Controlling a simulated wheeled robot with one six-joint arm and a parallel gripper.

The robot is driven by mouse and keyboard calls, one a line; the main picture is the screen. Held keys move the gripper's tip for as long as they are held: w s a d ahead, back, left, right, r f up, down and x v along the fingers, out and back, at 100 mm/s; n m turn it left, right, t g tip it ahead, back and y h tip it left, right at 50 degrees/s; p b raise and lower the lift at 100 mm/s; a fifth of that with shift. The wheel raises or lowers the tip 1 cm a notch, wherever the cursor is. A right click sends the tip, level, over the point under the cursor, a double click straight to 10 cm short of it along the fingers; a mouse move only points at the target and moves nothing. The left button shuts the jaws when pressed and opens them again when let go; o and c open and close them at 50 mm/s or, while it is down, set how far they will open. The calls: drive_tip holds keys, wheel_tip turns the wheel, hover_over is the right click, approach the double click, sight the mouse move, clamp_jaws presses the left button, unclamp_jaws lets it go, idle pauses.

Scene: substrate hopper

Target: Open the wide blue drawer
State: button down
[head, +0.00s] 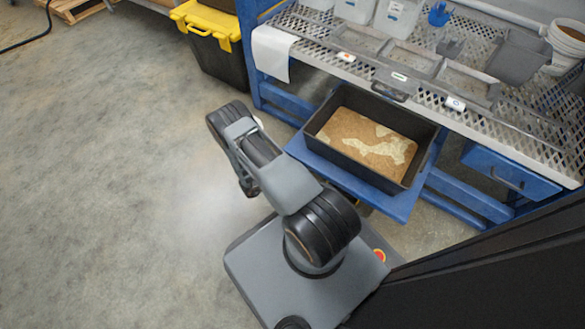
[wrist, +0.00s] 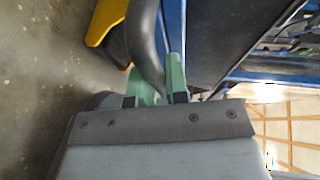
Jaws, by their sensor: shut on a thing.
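The wide blue drawer (head: 400,206) juts out from under the front of the workbench, with a black bin of tan material on top of it. A narrow strip of blue (wrist: 173,25), which seems to be its front edge, shows in the wrist view. There my gripper (wrist: 159,80) has its two green fingers closed around a thick, dark curved bar (wrist: 147,40), which looks like a handle beside that blue strip. In the head view my arm hides the fingertips and the handle.
The black bin (head: 325,116) sits under the mesh bench top (head: 325,62). A smaller blue drawer (head: 510,174) is at the right. A black tote with a yellow lid (head: 207,22) stands on the left. The floor (head: 110,180) at left is clear.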

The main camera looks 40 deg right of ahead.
drive_tip(key=c, duration=1.1)
unclamp_jaws()
drive_tip(key=p+v, duration=0.3)
drive_tip(key=v, duration=1.1)
drive_tip(key=shift+f, duration=0.1)
drive_tip(key=shift+c, duration=0.2)
